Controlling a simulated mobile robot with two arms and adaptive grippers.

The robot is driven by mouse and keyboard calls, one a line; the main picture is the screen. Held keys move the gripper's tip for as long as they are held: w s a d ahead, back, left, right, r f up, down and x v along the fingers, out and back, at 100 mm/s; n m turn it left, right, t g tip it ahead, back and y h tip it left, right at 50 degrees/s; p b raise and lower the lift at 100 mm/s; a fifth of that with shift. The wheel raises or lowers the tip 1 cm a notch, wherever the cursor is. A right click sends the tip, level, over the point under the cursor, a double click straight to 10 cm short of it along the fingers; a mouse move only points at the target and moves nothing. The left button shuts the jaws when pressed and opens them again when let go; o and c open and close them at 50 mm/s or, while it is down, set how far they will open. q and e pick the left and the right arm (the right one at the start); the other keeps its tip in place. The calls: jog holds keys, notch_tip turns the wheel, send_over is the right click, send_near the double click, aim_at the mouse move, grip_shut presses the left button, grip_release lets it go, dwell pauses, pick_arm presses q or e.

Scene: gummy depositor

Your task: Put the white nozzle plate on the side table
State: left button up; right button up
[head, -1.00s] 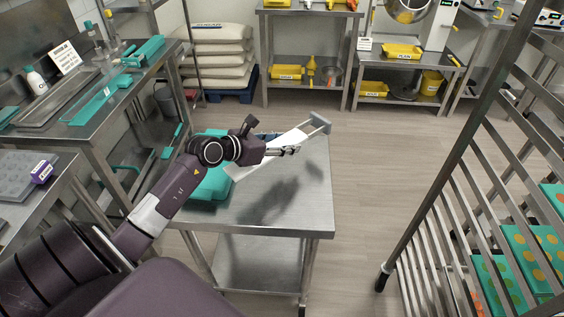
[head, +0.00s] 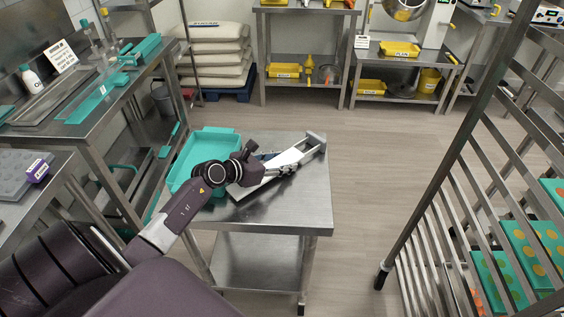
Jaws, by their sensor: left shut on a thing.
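The white nozzle plate (head: 292,156) is long and narrow, with a grey bracket at its far right end. It lies slantwise over the side table (head: 290,212), very low over the steel top; I cannot tell whether it rests fully on it. My left gripper (head: 286,170) is shut on the plate's near side edge. My arm and wrist hide part of the plate's near left end. My right gripper is out of view.
A teal tray (head: 212,142) sits on the left part of the side table, partly behind my arm. A small blue item shows behind the plate. The table's front right is clear. A tall metal rack (head: 440,190) stands at right, a steel workbench (head: 105,120) at left.

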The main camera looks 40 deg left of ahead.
pick_arm(q)
jog(key=o, duration=1.4)
jog(key=shift+f, duration=0.1)
jog(key=shift+s+r, duration=0.1)
jog(key=shift+r, duration=0.1)
jog(key=v, duration=1)
jog(key=shift+s+a, duration=0.1)
jog(key=shift+s, duration=0.3)
jog(key=shift+s+a+r, duration=0.1)
jog(key=shift+s+r, duration=0.25)
jog(key=shift+s, duration=0.05)
